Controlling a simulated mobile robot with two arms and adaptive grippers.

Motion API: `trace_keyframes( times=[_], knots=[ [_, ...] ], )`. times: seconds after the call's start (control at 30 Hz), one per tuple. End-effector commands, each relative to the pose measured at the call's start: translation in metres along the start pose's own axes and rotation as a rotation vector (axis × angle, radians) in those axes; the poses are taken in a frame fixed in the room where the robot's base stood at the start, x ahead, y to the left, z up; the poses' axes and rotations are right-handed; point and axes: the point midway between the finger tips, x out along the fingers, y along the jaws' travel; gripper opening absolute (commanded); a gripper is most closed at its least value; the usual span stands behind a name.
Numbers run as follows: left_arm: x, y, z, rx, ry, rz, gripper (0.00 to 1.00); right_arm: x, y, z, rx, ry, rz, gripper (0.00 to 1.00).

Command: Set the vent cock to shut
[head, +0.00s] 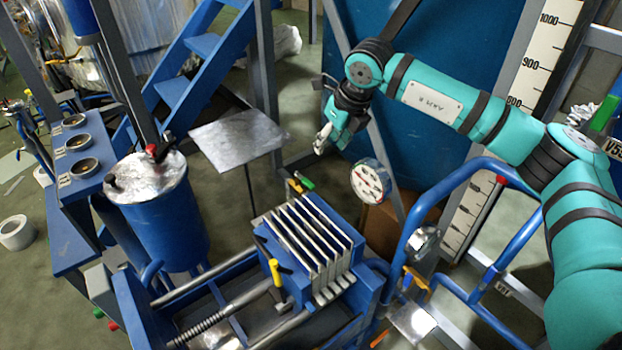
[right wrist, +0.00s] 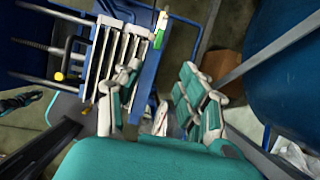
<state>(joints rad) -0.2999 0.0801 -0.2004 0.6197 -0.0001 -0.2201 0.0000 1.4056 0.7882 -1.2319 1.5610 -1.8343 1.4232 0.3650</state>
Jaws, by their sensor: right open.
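No label marks the vent cock, so I cannot tell which handle it is. A red handle (head: 158,152) and a black handle (head: 111,181) stand on the silver lid of a blue vessel (head: 165,225). A green handle (head: 305,181) sits at the back of the plate stack; a green handle also shows in the right wrist view (right wrist: 158,38). A yellow handle (head: 275,271) is at the stack's front. My right gripper (head: 322,140) hangs above and behind the stack, apart from these handles. In the right wrist view its fingers (right wrist: 155,105) are spread and empty. My left gripper is not visible.
The plate stack (head: 312,240) stands on a blue frame. A round gauge (head: 370,182) is just below right of my right gripper. A grey plate (head: 238,135) lies left of it. Blue tube rails (head: 440,200) and a tall scale (head: 540,50) stand at right.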

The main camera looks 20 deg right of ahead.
Motion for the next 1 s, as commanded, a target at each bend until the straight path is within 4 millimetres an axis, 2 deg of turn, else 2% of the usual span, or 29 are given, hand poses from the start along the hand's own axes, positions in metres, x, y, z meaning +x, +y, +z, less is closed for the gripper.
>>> trace_keyframes(
  times=[0.17,0.7,0.8,1.0],
  knots=[
    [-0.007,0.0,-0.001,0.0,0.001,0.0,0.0,0.021,0.001,0.0,0.0,0.005,0.0,0.4],
    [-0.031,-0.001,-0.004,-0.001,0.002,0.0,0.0,0.136,0.003,0.0,-0.001,0.004,0.004,0.4],
    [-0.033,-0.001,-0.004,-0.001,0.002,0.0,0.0,0.152,0.003,0.0,-0.001,0.003,0.004,0.4],
    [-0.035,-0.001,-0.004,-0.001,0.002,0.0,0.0,0.169,0.003,0.0,-0.002,0.0,0.004,0.4]
  ],
)
